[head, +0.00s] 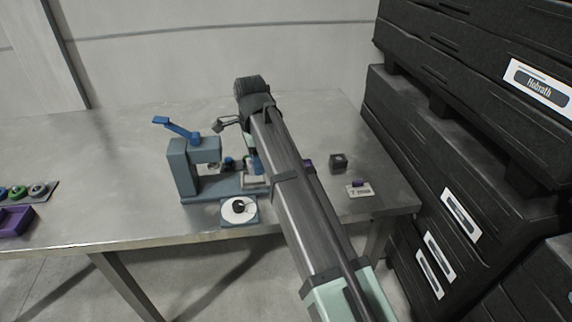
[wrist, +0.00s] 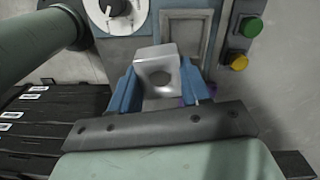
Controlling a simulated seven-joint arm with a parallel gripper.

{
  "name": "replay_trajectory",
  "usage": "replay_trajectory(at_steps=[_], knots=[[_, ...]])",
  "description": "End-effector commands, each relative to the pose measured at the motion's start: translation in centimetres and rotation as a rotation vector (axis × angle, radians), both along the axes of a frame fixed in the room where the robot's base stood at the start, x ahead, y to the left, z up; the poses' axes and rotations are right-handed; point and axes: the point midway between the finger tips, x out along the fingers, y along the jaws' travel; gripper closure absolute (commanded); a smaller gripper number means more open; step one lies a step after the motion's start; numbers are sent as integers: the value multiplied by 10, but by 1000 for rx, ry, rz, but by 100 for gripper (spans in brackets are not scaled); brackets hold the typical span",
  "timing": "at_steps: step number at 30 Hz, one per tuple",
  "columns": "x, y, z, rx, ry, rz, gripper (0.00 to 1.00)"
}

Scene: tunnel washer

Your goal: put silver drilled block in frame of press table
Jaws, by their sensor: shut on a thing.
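The silver drilled block (wrist: 155,62) is between the blue fingers of my gripper (wrist: 165,86) in the wrist view, its round hole facing the camera. My gripper is shut on it. The frame of the press table (wrist: 187,42) is a shallow grey rectangle just beyond the block in the wrist view and looks empty. In the head view the frame (head: 256,181) lies at the right end of the blue-grey press (head: 183,170), with my gripper (head: 255,166) above it. There my arm hides much of the gripper, and the block cannot be made out. The height gap cannot be told.
A dial box (head: 240,210) stands in front of the press. A dark block (head: 338,162) and a card with a purple piece (head: 360,190) lie right of my arm. Black stacked crates (head: 460,130) bound the right. Green (wrist: 250,27) and yellow (wrist: 239,62) buttons sit near the frame.

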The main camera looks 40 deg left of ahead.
Motion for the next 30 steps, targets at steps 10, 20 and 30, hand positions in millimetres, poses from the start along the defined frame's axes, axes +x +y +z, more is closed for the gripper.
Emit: replay_trajectory(at_steps=[10, 20, 30], knots=[[17, 34, 5, 18, -13, -147, 90], [17, 33, -6, 18, -13, -156, 90], [17, 33, -30, 18, -13, -156, 90]])
